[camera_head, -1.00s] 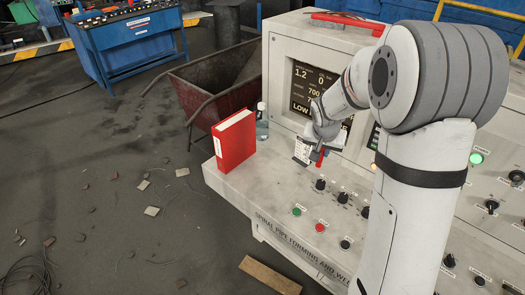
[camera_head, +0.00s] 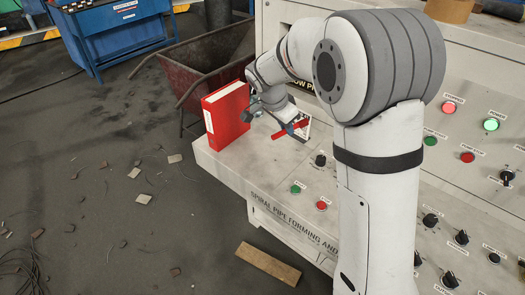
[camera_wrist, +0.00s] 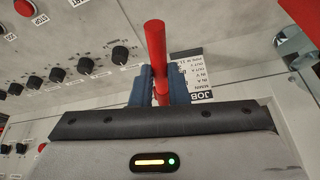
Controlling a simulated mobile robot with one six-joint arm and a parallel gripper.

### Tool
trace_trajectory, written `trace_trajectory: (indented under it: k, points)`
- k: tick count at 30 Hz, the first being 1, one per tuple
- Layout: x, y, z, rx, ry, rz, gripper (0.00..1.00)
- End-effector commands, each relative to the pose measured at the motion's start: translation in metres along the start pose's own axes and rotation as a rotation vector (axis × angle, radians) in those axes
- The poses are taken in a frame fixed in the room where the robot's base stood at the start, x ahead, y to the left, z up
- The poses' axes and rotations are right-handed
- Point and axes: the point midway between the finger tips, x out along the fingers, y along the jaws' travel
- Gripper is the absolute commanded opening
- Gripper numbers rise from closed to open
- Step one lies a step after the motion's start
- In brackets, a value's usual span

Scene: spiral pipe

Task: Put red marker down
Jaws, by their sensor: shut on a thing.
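The red marker (camera_head: 291,129) is held by my gripper (camera_head: 287,122) above the top of the control console (camera_head: 222,158), close to its left end. The marker lies roughly level in the head view. In the wrist view the red marker (camera_wrist: 155,42) sticks out from between the two blue fingers of my gripper (camera_wrist: 159,85), which are shut on it. I cannot tell how far the marker is above the surface.
A red binder (camera_head: 226,115) stands upright on the console just left of my gripper. A white job card (camera_wrist: 196,76) lies beside the fingers. Knobs and buttons (camera_head: 321,205) cover the console's front right. A dark red cart (camera_head: 205,62) stands behind.

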Motion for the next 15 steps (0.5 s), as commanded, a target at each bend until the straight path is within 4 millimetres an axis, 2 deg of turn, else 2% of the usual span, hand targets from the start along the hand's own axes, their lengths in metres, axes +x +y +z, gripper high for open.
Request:
trace_trajectory:
  k: [1,6,11,15]
  points:
    - [0.01,-0.011,0.022,0.078,0.002,0.029,0.0]
    - [-0.004,-0.026,0.062,0.341,0.0,0.138,0.0]
    - [-0.016,-0.03,0.081,0.475,0.0,0.194,0.0]
    - [-0.005,-0.029,0.091,0.508,0.001,0.214,0.0]
